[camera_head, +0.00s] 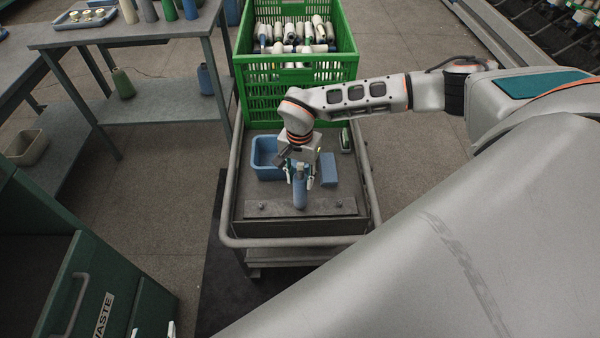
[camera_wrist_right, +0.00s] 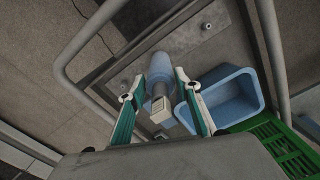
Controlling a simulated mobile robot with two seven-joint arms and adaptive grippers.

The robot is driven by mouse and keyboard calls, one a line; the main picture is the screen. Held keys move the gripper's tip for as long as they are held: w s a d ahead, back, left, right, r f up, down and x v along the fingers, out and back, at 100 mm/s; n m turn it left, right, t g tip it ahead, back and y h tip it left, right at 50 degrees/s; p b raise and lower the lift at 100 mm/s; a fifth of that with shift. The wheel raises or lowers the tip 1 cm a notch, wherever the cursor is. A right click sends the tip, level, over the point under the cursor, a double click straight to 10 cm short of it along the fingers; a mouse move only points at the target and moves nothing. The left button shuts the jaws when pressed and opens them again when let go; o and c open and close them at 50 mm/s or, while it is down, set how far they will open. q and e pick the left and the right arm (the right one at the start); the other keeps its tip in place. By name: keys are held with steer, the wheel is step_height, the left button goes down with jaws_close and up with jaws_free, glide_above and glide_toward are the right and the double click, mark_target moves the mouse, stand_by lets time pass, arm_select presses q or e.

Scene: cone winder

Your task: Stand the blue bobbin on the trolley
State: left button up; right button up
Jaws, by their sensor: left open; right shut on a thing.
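The blue bobbin (camera_head: 300,192) is upright over the front part of the trolley (camera_head: 232,195), between two small pegs on a metal plate (camera_head: 280,210). My right gripper (camera_head: 299,172) is shut on its narrow upper part from above. In the right wrist view, the fingers (camera_wrist_right: 158,90) lie on either side of the bobbin (camera_wrist_right: 160,68), with its pale tip towards me. I cannot tell whether its base touches the plate. Only the fingertips of my left gripper (camera_head: 153,332) show at the bottom edge, apart and empty, by the waste bin.
A blue bin (camera_head: 265,160) and a blue block (camera_head: 328,170) are on the trolley behind the bobbin. A green crate (camera_head: 300,95) full of bobbins stands at its far end. A dark green waste bin (camera_head: 95,290) is at lower left. A table (camera_head: 120,32) carries more bobbins.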

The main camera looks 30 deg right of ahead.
mark_target(300, 165)
stand_by(0.6)
steer(key=o, duration=1.7)
step_height(300, 165, up, 6)
steer(key=p, duration=0.5)
steer(key=shift+f+p, duration=0.15)
steer(key=shift+p, duration=0.15)
steer(key=shift+r, duration=1.15)
